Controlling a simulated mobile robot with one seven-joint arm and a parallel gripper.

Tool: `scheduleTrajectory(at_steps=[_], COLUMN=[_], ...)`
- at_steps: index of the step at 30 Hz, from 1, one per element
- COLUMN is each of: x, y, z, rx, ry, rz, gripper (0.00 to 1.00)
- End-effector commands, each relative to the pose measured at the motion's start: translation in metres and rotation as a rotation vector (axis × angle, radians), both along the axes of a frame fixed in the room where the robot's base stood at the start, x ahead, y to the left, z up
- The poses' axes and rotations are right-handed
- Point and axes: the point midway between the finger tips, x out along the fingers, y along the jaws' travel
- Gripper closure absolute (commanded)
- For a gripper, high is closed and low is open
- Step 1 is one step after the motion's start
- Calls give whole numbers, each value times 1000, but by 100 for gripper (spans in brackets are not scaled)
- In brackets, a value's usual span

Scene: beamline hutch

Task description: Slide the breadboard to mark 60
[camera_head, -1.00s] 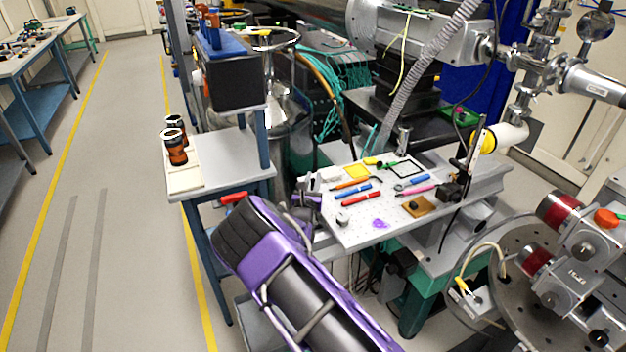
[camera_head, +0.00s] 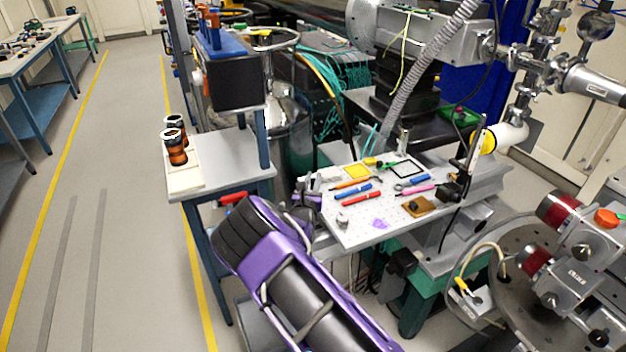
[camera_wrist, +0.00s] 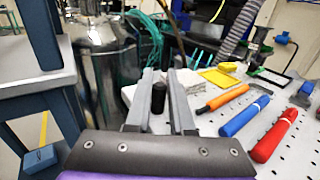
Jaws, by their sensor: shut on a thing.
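The breadboard (camera_head: 362,228) is a pale grey plate with rows of holes, lying on the stage beside the blue-legged bench. Its surface also shows in the wrist view (camera_wrist: 205,122). My gripper (camera_wrist: 161,82) is at its left edge, with a finger on each side of a short black upright knob (camera_wrist: 158,98). The fingers are shut on this knob. In the head view my purple wrist hides part of the contact, and the fingertips are hard to make out. No scale or mark 60 is readable in either view.
Pens, a yellow square (camera_head: 357,171), a brown block (camera_head: 419,207) and other small items lie on the breadboard. A bench (camera_head: 225,160) with two orange-brown jars stands to the left. A round flange with red-capped parts (camera_head: 560,212) stands at the right.

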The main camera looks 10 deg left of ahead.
Motion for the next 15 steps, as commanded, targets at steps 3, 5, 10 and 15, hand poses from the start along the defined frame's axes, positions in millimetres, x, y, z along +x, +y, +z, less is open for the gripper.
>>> scheduleTrajectory(at_steps=[3, 5, 10, 15], x=[0, -2, -14, -19], y=[0, 2, 22, 28], z=[0, -1, -1, -2], rx=[0, 0, 2, 0], ry=[1, 1, 0, 2], rz=[0, 0, 4, 1], gripper=[100, 100, 100, 100])
